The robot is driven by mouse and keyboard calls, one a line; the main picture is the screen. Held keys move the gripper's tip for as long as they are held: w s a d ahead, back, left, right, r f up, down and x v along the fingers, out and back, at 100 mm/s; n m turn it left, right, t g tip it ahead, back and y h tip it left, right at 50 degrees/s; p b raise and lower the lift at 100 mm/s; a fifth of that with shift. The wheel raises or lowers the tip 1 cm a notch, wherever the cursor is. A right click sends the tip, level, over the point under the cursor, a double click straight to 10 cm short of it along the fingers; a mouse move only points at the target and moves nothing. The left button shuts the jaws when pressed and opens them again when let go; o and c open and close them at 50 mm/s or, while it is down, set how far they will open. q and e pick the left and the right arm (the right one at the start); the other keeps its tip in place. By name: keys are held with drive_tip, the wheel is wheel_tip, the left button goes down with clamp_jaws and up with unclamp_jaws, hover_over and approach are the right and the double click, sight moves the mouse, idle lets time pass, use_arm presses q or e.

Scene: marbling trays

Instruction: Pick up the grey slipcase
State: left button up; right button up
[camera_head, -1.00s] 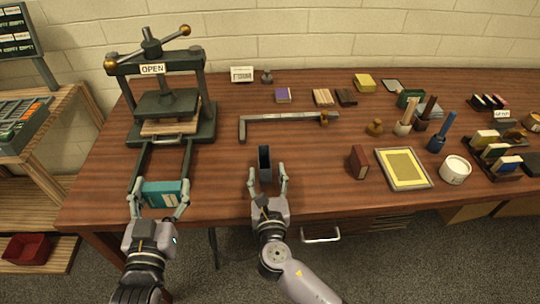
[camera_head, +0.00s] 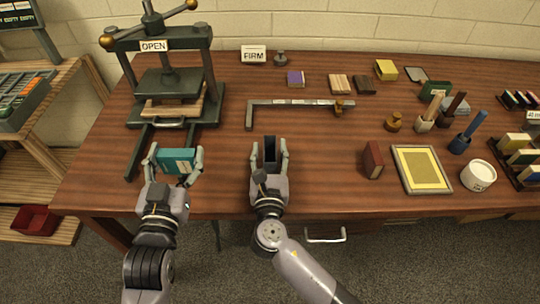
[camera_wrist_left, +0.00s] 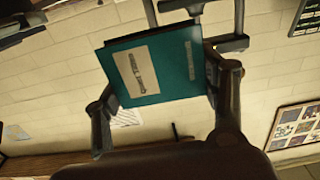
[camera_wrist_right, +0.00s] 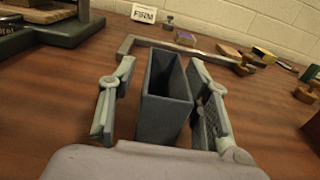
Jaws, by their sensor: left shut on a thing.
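The grey slipcase (camera_head: 270,153) stands upright on the table with its dark open mouth facing up. It is large in the right wrist view (camera_wrist_right: 164,120). My right gripper (camera_head: 270,150) has one finger on each side of it. In the right wrist view a gap shows at the left finger, and the right finger is very near the slipcase. My left gripper (camera_head: 174,154) is shut on a teal book (camera_head: 176,161) with a pale label, which shows in the left wrist view (camera_wrist_left: 152,68). The book is above the table's front left part.
A dark press (camera_head: 163,82) with an OPEN sign stands behind my left gripper. A metal bar (camera_head: 290,102) lies behind the slipcase.

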sight(183, 169)
use_arm(q)
drive_tip(key=shift+w+d, duration=0.1)
drive_tip(key=shift+w, duration=0.1)
use_arm(e)
drive_tip(key=shift+w+d, duration=0.1)
drive_tip(key=shift+w, duration=0.1)
drive_tip(key=shift+c, duration=1.3)
use_arm(q)
drive_tip(key=shift+s, duration=0.1)
use_arm(e)
drive_tip(key=c, duration=0.4)
clamp_jaws()
